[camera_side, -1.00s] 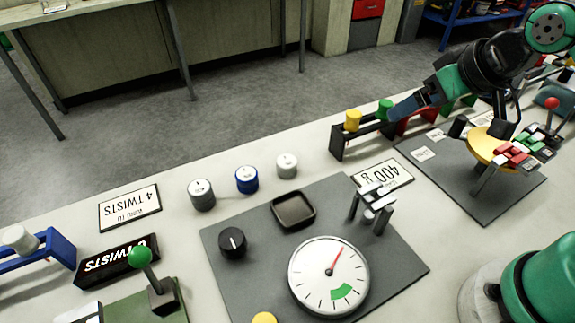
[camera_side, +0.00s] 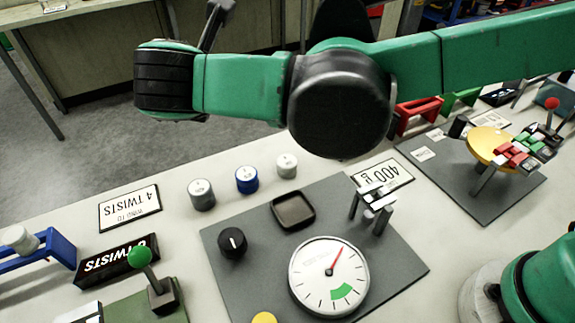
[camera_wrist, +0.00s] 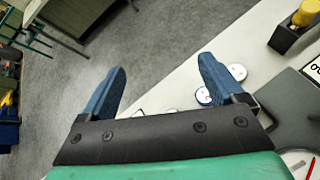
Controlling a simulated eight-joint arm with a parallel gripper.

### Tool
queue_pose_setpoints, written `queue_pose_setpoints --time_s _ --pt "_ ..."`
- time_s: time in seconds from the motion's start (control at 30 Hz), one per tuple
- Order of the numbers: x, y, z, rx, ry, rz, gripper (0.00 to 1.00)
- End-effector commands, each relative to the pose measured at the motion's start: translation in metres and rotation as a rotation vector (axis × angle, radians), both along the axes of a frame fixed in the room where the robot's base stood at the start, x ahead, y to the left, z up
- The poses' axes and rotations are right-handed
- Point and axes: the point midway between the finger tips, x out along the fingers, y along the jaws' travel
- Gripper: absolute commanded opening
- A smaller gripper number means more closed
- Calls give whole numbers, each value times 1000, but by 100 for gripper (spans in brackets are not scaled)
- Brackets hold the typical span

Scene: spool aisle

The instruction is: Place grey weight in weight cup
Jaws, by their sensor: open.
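The grey weight (camera_side: 201,194) stands upright on the pale bench, leftmost of three round weights in the side view. The blue weight (camera_side: 247,180) and white weight (camera_side: 287,166) stand to its right. The weight cup, a dark square dish (camera_side: 293,210), looks empty on the grey plate. My gripper (camera_wrist: 160,80) is open, with nothing between its blue fingers in the wrist view. It is raised clear of the weights; in the side view only a bit of it shows at the top. Two weights show by the right finger; I cannot tell where the grey one is there.
The grey plate (camera_side: 225,270) carries a dial gauge (camera_side: 329,277), a black knob (camera_side: 232,243) and a small metal stand (camera_side: 373,206). A green-knobbed lever (camera_side: 140,257) stands at lower left. A blue rack (camera_side: 45,252) is at the left edge.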

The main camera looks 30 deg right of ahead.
Motion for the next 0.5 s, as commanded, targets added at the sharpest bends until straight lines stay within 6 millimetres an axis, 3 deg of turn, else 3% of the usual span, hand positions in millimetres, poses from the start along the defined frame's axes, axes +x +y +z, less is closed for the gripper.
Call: queue_pose_setpoints --time_s 0.03,0.13,0.3,0.5 --pt "-6 26 -5 -103 -19 80 88" --pt "-20 67 -15 -318 -65 214 88" --pt "-16 57 -95 -297 -57 190 88" --pt "-15 57 -153 -295 -56 190 88"
